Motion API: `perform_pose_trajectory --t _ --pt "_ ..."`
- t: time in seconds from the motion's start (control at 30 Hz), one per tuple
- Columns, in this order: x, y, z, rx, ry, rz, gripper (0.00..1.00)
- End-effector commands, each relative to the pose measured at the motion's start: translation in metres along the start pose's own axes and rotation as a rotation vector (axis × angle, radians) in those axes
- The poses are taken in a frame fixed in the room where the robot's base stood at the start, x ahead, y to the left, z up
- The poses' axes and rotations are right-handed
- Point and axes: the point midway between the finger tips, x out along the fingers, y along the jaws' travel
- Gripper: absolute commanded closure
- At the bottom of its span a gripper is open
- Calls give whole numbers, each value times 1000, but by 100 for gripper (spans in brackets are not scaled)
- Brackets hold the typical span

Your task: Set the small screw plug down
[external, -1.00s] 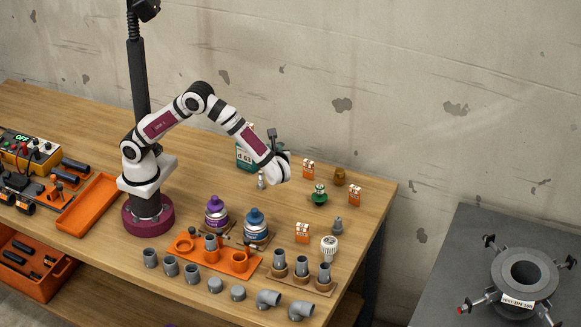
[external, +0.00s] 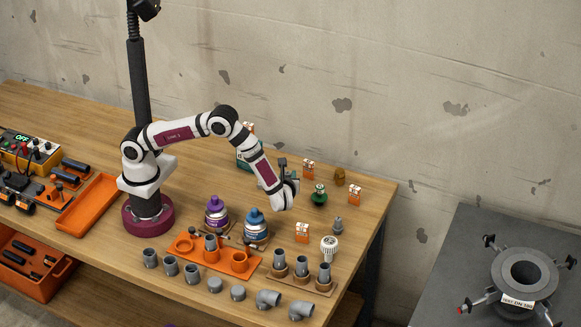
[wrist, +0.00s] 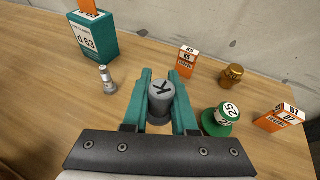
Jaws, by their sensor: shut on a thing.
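My gripper (wrist: 160,105) is shut on the small screw plug (wrist: 161,91), a grey round part with a dark mark on its top face. In the wrist view it sits upright between the two teal fingers. In the external view my gripper (external: 281,203) is low over the right part of the bench, behind the blue-capped bottle; the plug is too hidden there to make out. I cannot tell whether its underside touches the wood.
A green round part (wrist: 221,120) stands close right of my gripper, with a brass part (wrist: 231,76) and orange cards (wrist: 187,61) behind. A small silver part (wrist: 107,80) and a teal box (wrist: 95,38) stand left. Bare wood lies between them.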

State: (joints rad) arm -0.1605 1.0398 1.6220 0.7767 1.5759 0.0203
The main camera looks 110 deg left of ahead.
Motion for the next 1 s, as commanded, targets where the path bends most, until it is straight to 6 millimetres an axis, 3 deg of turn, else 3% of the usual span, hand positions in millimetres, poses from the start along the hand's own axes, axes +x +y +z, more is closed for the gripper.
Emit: perform_pose_trajectory --t 0.1,0.3,0.47,0.77,0.8,0.97,1.0 --pt "37 -3 -6 0 1 4 100" --pt "64 -6 -21 3 0 0 100" --pt "73 -7 -46 1 0 0 100" --pt "74 -7 -49 0 0 -1 100" --pt "74 -7 -50 0 0 -1 73" --pt "74 -7 -49 0 0 -1 44" --pt "74 -7 -49 0 0 0 44"
